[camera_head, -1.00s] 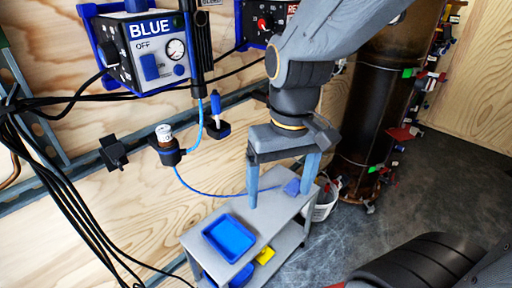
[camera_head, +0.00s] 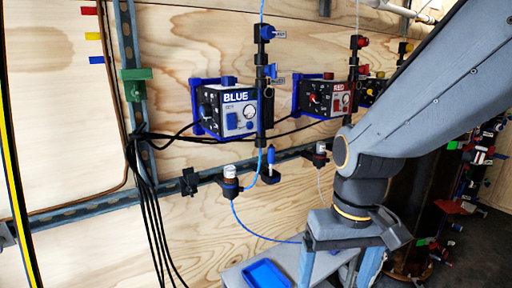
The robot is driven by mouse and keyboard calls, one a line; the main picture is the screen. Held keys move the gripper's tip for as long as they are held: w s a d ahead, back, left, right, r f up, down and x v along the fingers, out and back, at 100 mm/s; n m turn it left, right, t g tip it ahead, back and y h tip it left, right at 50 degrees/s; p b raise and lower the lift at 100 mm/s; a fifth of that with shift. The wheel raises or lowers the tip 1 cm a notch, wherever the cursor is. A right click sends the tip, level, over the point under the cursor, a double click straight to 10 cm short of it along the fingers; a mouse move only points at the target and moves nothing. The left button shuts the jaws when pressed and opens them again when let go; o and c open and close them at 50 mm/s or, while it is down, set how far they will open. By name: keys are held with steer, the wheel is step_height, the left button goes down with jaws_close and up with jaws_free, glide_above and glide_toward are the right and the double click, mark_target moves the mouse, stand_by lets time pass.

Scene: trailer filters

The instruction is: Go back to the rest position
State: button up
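My gripper (camera_head: 337,272) points down at the lower right, over the right part of a grey cart (camera_head: 236,275). Its two blue-grey fingers are spread apart, and I see nothing between them but the cart and floor area behind. The fingertips run to the bottom edge of the view. My arm reaches in from the upper right.
A blue tray (camera_head: 266,274) lies on the cart. A BLUE control box (camera_head: 228,108) and a RED control box (camera_head: 325,97) hang on the plywood wall. A brown bottle (camera_head: 230,182) sits in a wall holder with a blue tube. A dark cylinder stands behind my arm.

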steer(key=shift+s+d, duration=0.15)
stand_by(0.7)
steer(key=d+r+m+p, duration=0.1)
steer(key=d+r+p, duration=0.3)
steer(key=p, duration=0.8)
steer(key=shift+s+d+r+p, duration=0.3)
steer(key=shift+s+r, duration=0.1)
steer(key=shift+r, duration=0.85)
